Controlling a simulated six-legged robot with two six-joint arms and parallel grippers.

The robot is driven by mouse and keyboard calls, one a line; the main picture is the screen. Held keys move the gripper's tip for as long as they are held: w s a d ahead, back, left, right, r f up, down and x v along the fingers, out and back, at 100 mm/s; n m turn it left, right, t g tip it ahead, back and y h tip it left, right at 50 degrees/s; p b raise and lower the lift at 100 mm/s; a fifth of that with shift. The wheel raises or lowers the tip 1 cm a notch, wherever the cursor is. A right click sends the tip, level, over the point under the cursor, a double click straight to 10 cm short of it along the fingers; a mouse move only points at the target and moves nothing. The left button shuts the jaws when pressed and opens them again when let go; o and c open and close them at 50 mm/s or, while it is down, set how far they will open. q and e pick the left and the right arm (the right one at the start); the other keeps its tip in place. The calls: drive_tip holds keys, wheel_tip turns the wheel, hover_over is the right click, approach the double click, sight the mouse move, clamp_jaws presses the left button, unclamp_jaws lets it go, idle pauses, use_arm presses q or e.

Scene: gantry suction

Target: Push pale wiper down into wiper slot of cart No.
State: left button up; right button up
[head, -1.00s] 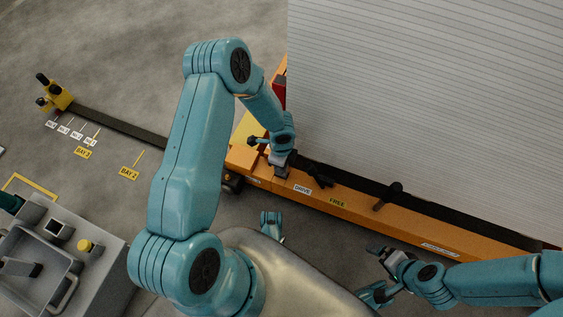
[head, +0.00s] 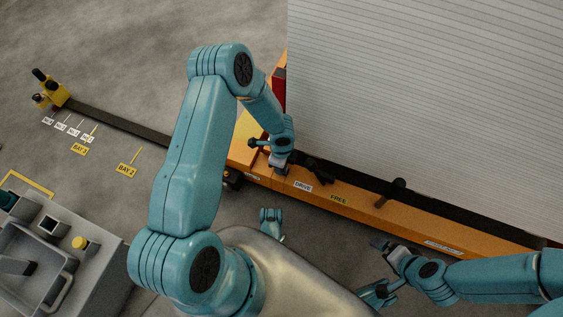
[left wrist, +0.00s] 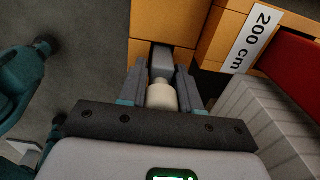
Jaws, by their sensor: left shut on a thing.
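My left gripper (head: 280,167) is low over the left part of the orange cart beam (head: 365,210). In the left wrist view, its two grey fingers (left wrist: 162,88) are shut around a pale, cream rounded piece, the wiper (left wrist: 161,97). A grey block (left wrist: 162,62) sits just beyond the wiper, between the fingertips and in front of an orange face. The slot cannot be made out, and I cannot tell how deep the wiper sits. In the head view the wiper is hidden by the gripper. My right gripper (head: 380,246) hangs near the beam's front side; its jaw gap is unclear.
A large pale slatted panel (head: 430,90) rises behind the beam. Black levers (head: 391,193) stand on the beam, with DRIVE (head: 303,186) and FREE (head: 339,199) labels. A dark rail (head: 115,128) runs left to a yellow stop (head: 50,90). A grey sink unit (head: 65,255) stands front left.

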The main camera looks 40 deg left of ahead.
use_arm(q)
drive_tip(key=shift+f, duration=0.7)
drive_tip(key=o, duration=1.1)
drive_tip(key=shift+o, duration=0.2)
